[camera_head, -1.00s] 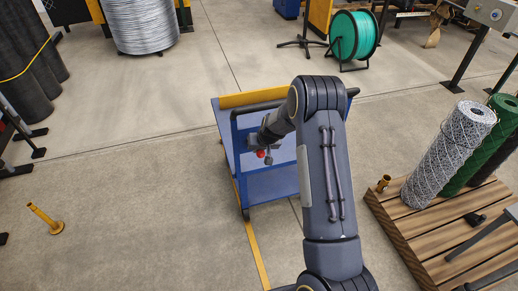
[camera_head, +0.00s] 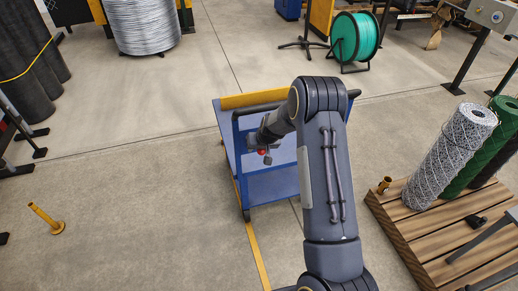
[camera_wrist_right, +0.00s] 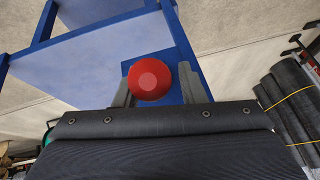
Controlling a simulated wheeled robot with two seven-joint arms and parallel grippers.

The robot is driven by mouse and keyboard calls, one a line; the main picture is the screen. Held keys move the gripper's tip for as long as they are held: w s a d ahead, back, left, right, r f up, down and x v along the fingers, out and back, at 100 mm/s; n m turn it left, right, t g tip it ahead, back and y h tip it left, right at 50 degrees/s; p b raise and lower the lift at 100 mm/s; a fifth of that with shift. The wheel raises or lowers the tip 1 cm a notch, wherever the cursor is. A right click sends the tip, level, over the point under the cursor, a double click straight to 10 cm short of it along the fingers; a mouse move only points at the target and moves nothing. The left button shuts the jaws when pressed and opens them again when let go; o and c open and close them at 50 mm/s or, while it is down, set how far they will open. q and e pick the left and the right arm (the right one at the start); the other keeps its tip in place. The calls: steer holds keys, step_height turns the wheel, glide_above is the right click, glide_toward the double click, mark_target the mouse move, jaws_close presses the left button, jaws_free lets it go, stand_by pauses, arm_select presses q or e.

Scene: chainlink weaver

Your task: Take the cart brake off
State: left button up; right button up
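The blue cart (camera_head: 270,184) with a yellow top edge stands in the middle of the head view. A red brake knob (camera_head: 262,152) shows at its near side. In the right wrist view the round red knob (camera_wrist_right: 152,78) sits in front of a blue upright of the cart. My right gripper (camera_head: 264,150) is at the knob. In the wrist view its two fingers (camera_wrist_right: 156,90) stand apart, one on each side of the knob, with a narrow gap at the right finger. Contact at the left finger is unclear. My left gripper is in no view.
A wooden pallet (camera_head: 407,240) with upright mesh rolls (camera_head: 452,153) is at the right. A green reel (camera_head: 355,38) stands behind the cart.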

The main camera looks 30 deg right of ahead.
mark_target(264, 151)
steer(key=shift+o, duration=0.7)
steer(key=shift+s+d+f, duration=0.15)
steer(key=shift+b+v, duration=0.55)
steer(key=shift+v, duration=3.35)
steer(key=s+a+r+y, duration=0.2)
steer(key=s+a+r, duration=0.3)
steer(key=s+r, duration=0.4)
steer(key=s+a+r, duration=0.2)
steer(key=s+a, duration=0.1)
steer(key=s, duration=0.5)
steer(key=s+a+r+n+y, duration=0.1)
steer(key=s+a, duration=0.3)
steer(key=s, duration=0.4)
steer(key=s+a+r+n, duration=0.1)
steer(key=s+a+r, duration=0.2)
steer(key=s, duration=0.6)
steer(key=shift+a+r+y, duration=0.25)
steer(key=shift+a+y, duration=0.15)
steer(key=shift+a, duration=0.35)
